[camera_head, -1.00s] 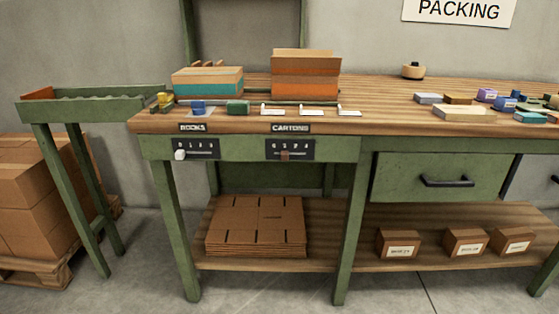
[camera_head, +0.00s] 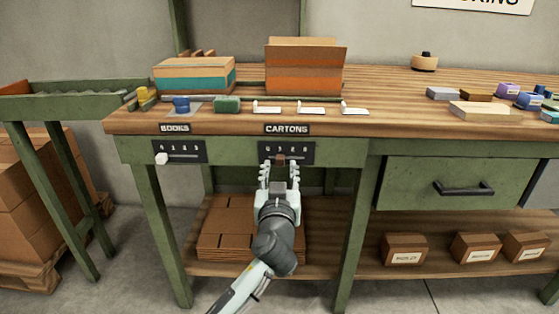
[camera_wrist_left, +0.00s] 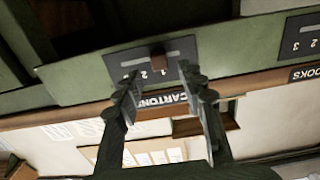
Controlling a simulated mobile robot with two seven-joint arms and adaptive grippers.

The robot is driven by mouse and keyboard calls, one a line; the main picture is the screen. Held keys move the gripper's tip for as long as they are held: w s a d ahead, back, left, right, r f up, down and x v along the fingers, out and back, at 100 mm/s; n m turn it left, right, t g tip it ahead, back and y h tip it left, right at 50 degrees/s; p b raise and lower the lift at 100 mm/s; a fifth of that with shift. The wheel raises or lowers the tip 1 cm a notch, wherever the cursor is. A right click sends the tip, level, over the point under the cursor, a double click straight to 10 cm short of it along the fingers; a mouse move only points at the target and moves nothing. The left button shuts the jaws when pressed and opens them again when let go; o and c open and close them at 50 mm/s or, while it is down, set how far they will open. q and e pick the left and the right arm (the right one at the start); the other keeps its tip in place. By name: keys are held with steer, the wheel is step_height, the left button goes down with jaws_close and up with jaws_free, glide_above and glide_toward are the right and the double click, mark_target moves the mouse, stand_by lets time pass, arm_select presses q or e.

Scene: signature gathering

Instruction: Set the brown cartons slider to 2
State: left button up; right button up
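The brown cartons slider knob (camera_head: 281,160) sits on a dark numbered plate (camera_head: 307,150) under the CARTONS label, left of the plate's middle. It appears near the 1 mark, but the digits are small. My left gripper (camera_head: 279,173) is open just below and in front of the knob, its fingers apart on either side. In the left wrist view, which is upside down, the brown knob (camera_wrist_left: 159,62) shows beyond the gap between the open fingers (camera_wrist_left: 160,76), and I cannot tell whether they touch it. My right gripper is not in view.
The books slider (camera_head: 162,158) with a white knob is to the left on the same green rail. The wooden bench top (camera_head: 380,104) overhangs above, with white tags and boxes on it. A lower shelf (camera_head: 362,257) holds flat cardboard (camera_head: 222,222). A drawer handle (camera_head: 463,189) is to the right.

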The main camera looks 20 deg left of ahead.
mark_target(281, 162)
arm_select(q)
steer(key=shift+x, duration=1.85)
steer(key=shift+f, duration=0.1)
jaws_close()
